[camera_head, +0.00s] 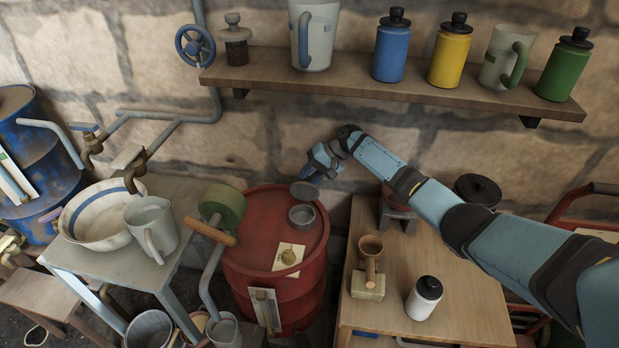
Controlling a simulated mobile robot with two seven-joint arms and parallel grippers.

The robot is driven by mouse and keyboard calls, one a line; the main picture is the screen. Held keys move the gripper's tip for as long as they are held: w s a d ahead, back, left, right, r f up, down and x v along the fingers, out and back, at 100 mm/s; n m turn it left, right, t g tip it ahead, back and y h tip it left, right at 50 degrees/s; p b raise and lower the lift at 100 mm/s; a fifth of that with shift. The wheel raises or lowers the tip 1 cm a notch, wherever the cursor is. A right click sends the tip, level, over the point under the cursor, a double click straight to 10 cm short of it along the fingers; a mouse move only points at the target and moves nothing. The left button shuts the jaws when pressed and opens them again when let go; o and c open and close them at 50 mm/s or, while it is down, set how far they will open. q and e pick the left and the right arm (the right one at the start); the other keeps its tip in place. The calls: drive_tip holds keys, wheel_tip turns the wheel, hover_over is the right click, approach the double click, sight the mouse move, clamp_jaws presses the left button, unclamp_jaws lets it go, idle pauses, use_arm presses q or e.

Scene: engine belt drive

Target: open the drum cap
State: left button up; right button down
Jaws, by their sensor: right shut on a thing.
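The red drum (262,232) stands upright on the floor in the middle of the view. On its top is a short round grey neck (301,215), uncovered. The round grey drum cap (305,191) is just behind the neck and clear of its mouth; I cannot tell whether a hinge joins them. My right gripper (314,172) reaches in from the right and is shut at the cap's far edge. Its fingertips are small and partly hidden. My left gripper is not in view.
A wooden table (447,318) on the right holds a white bottle (424,298) and a wooden grinder (369,268). A shelf (400,90) with mugs and bottles hangs above my right arm.

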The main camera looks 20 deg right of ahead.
drive_tip(key=c, duration=1.2)
unclamp_jaws()
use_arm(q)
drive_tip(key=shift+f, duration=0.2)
use_arm(e)
drive_tip(key=shift+o, duration=1.3)
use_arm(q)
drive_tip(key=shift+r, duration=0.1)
use_arm(e)
drive_tip(key=shift+r, duration=0.15)
